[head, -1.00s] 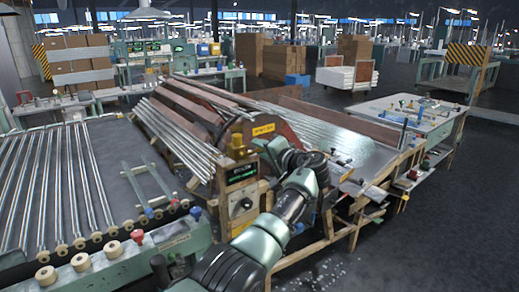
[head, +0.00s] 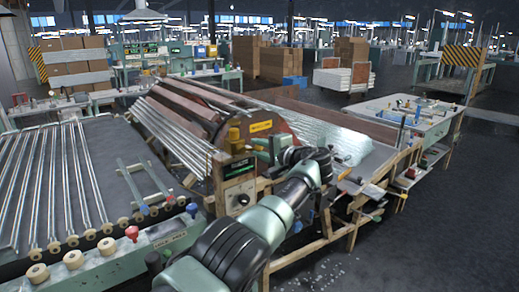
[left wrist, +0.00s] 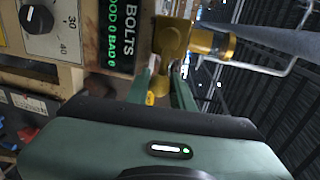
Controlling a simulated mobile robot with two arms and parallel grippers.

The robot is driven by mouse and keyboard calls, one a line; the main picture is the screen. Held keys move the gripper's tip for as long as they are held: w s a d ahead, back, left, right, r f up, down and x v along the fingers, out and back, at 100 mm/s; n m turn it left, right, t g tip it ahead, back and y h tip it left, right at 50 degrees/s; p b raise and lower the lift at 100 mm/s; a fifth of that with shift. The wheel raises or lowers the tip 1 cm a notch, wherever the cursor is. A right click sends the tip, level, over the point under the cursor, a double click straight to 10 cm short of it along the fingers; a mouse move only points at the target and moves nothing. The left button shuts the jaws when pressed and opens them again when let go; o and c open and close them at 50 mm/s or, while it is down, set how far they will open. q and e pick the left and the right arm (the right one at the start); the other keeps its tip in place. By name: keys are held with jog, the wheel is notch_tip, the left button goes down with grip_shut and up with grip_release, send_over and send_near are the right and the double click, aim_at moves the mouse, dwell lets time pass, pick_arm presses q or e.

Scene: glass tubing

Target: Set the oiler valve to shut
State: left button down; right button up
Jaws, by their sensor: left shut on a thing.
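The brass oiler valve (head: 237,143) stands on top of the control box beside the drum. In the left wrist view its brass body (left wrist: 172,38) is just beyond my fingertips, with a round brass part to its right. My left gripper (head: 264,150) reaches it from the right. In the left wrist view the green fingers of the left gripper (left wrist: 164,78) are closed about a small yellow-brass piece at the valve, which looks like its handle. The fingers hide much of that piece, so its exact angle is hard to tell. My right gripper is not in view.
The control box carries a green-lit display (left wrist: 116,35) and a black dial (left wrist: 37,18). The brown drum (head: 265,127) with glass tubes stands close behind. A roller conveyor (head: 55,190) is at left, a sloped tube table (head: 350,150) at right. Dark floor is free at lower right.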

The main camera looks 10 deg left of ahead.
pick_arm(q)
jog(key=shift+a+r, duration=0.1)
jog(key=c, duration=1.4)
grip_release()
jog(key=shift+o, duration=1)
jog(key=shift+s+d, duration=0.35)
jog(key=shift+d, duration=0.2)
jog(key=b+v, duration=0.1)
jog(key=v, duration=0.5)
jog(key=shift+s, duration=0.2)
